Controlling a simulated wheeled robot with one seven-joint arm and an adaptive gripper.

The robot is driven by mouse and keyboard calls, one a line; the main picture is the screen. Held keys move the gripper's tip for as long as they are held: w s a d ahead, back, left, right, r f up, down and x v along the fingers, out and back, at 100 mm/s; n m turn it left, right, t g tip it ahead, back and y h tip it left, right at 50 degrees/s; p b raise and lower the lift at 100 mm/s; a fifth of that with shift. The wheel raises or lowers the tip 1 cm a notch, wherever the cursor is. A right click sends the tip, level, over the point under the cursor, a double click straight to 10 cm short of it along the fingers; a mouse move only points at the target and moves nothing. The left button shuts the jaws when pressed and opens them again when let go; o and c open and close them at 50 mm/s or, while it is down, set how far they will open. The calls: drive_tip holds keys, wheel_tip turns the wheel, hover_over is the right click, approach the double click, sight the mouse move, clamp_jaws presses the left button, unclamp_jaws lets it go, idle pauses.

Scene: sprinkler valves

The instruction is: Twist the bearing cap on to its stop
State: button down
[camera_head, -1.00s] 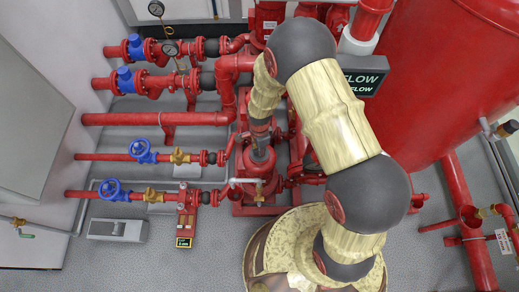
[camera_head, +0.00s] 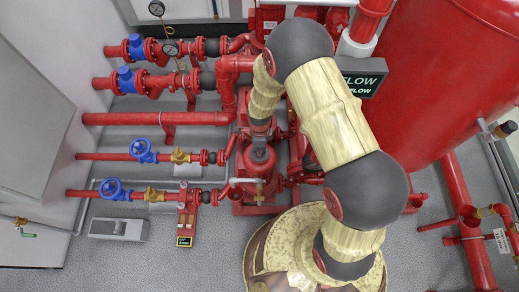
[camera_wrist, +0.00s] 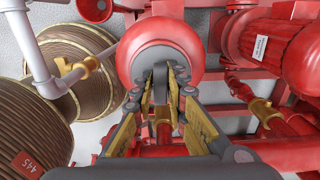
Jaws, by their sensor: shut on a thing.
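The bearing cap (camera_wrist: 148,55) is a dark grey round piece with a raised grip on the end of a red rounded pump housing (camera_wrist: 128,58), in the upper middle of the wrist view. My gripper (camera_wrist: 161,92) is shut on the cap's raised grip, with one finger on each side. The fingers hide part of the cap, and its stop cannot be made out. In the head view, my gripper reaches down over the red pump (camera_head: 258,162) at the middle, and the cap is hidden there.
Red pipes with blue handwheels (camera_head: 141,150) lie to the left. A large red tank (camera_head: 440,80) stands at the right. In the wrist view, ribbed brown cylinders (camera_wrist: 30,125) and a grey pipe (camera_wrist: 40,55) are close on the left, and red pipework is on the right.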

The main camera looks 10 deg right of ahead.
drive_tip(key=m, duration=0.3)
drive_tip(key=shift+p, duration=0.3)
drive_tip(key=shift+m, duration=0.3)
drive_tip(key=shift+m, duration=0.4)
drive_tip(key=shift+m+p, duration=0.5)
drive_tip(key=shift+m, duration=1.4)
drive_tip(key=c, duration=1.8)
unclamp_jaws()
drive_tip(key=shift+o, duration=0.6)
